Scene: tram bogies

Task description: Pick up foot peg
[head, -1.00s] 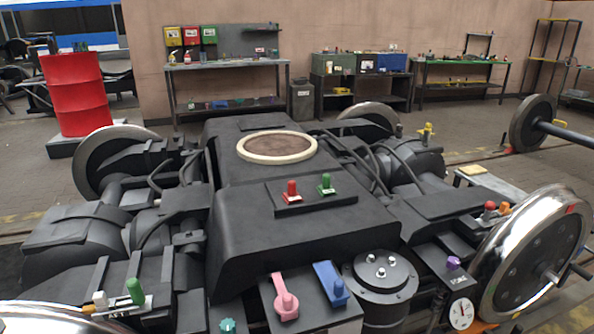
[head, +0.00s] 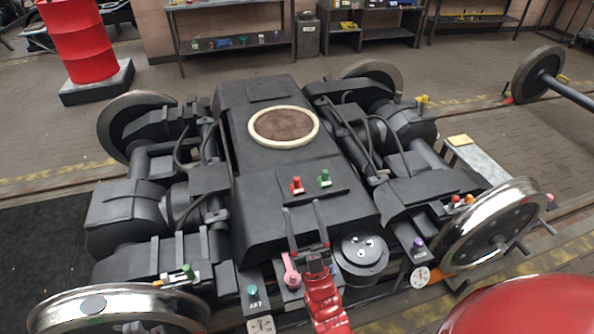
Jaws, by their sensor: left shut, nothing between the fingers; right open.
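Several small peg-like parts sit on the dark bogie (head: 262,225); I cannot tell which is the foot peg. A red peg (head: 296,185) and a green peg (head: 325,178) stand on its top plate. Another green peg (head: 188,271) is at the left, and a purple knob (head: 418,242) at the right. A pink lever (head: 290,271) and a teal knob (head: 253,290) are at the front. My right gripper (head: 303,206) is open and empty, fingers pointing away, in front of the red and green pegs and partly over the pink lever. My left gripper is not in view.
Shiny wheels stand at the lower left (head: 120,311) and right (head: 495,225). A black cylinder with bolts (head: 362,255) is right of the gripper. A round cream-rimmed pad (head: 284,126) tops the bogie.

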